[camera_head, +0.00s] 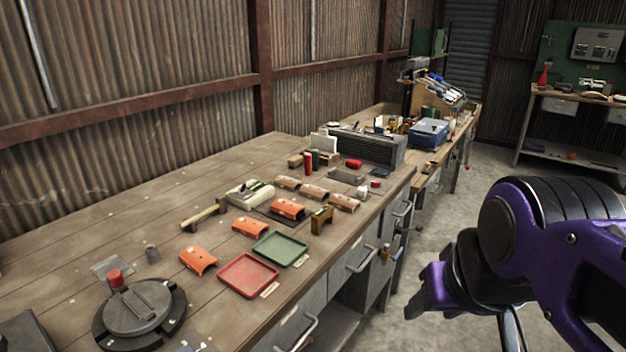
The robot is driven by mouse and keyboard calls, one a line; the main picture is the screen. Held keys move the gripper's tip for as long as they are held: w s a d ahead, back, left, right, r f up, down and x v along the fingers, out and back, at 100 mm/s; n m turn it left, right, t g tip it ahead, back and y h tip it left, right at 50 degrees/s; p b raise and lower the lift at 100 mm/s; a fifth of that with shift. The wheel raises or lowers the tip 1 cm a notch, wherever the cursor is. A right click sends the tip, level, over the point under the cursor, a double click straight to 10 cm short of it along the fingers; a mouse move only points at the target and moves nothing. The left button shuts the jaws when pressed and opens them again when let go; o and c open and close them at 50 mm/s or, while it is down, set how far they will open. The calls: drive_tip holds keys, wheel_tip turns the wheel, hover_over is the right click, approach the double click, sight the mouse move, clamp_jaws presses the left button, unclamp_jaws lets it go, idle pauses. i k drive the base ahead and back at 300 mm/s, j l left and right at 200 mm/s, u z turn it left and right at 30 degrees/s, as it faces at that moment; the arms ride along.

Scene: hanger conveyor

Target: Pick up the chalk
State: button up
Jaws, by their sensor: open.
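I cannot pick out the chalk with certainty. My gripper (428,296) is purple and black, off the bench's right side above the floor, apart from everything on the bench. It is open, its fingers partly seen, with nothing visible in it.
Several orange curved covers (198,260) lie around the trays. A round dark device (139,307) stands at the near left. A long grey box (366,147) and a blue case (428,133) stand farther back. The bench's left side (100,220) is mostly clear.

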sight(361, 193)
drive_tip(key=i+l+u, duration=0.15)
drive_tip(key=i+l, duration=0.8)
